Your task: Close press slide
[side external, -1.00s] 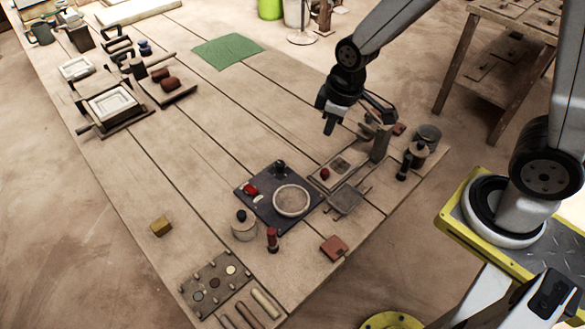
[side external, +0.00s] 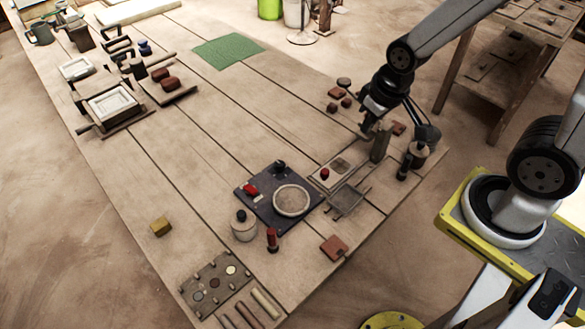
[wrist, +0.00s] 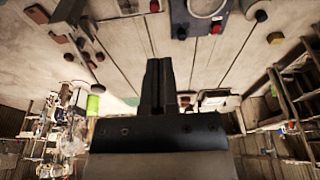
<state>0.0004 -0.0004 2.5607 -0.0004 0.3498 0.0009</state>
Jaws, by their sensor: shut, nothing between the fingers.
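The tile press stands near the right edge of the table, with a pale flat base (side external: 338,168), a red knob (side external: 325,174) and a dark upright post (side external: 380,146). A grey, frame-like plate with thin rails (side external: 346,200) sits at its near side; I take it for the slide, but cannot be sure. My gripper (side external: 368,128) is at the far side of the post, close to it; contact cannot be told. In the wrist view its fingers (wrist: 158,85) are together and empty. The press base (wrist: 128,8) and red knob (wrist: 153,6) show at that view's top edge.
A dark panel (side external: 262,208) with a round dish (side external: 291,200) lies left of the press. A lidded pot (side external: 244,226) and red-topped bottle (side external: 272,240) stand nearby. Small brown pieces (side external: 335,92) lie beyond my gripper. The table's middle is mostly clear.

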